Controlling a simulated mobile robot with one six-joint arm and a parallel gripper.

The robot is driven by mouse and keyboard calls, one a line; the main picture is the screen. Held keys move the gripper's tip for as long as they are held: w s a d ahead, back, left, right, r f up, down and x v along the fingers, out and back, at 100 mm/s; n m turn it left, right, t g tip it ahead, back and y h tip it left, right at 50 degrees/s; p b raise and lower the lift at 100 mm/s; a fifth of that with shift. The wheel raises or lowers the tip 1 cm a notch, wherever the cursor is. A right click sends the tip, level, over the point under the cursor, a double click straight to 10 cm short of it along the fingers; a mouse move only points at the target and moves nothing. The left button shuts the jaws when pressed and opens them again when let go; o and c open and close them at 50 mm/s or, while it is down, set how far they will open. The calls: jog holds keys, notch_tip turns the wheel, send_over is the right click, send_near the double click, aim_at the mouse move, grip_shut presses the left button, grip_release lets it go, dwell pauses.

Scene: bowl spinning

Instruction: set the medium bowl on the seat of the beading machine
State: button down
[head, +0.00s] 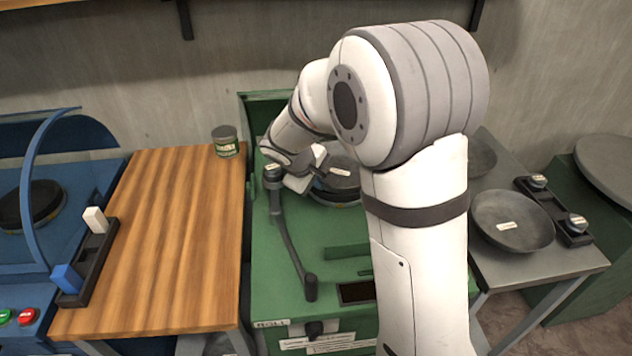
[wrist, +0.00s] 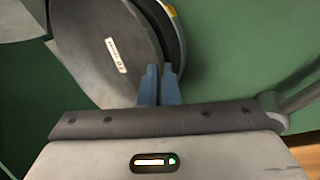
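The beading machine (head: 275,245) is the green bench in the middle of the head view. A round grey bowl with a white label (head: 340,172), which I take as the medium bowl, is over its dark round seat (head: 335,199). The bowl also fills the upper left of the wrist view (wrist: 95,40). My gripper (head: 316,170) is at the bowl's left edge. In the wrist view my blue fingers (wrist: 160,86) are nearly together, with the bowl's rim between them. Whether the bowl rests fully on the seat is hidden. My arm covers the machine's right side.
A lever (head: 290,245) stands left of the seat. A grey table (head: 555,262) at right holds a larger bowl (head: 512,222) and another bowl (head: 481,159).

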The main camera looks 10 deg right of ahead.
jog(key=c, duration=1.6)
grip_release()
jog(key=v, duration=0.8)
jog(key=s+d+m+y, duration=0.1)
jog(key=s+d+m, duration=0.2)
jog(key=s, duration=0.5)
jog(key=s+d+r+m+g+y, duration=0.1)
jog(key=s+d+m+y, duration=0.1)
jog(key=s, duration=0.6)
jog(key=s+d+m+g+y, duration=0.1)
jog(key=s+d+m, duration=0.3)
jog(key=s, duration=0.4)
jog(key=shift+d+r+y+p, duration=0.15)
jog(key=shift+r+y+p, duration=0.15)
jog(key=shift+r+p, duration=0.1)
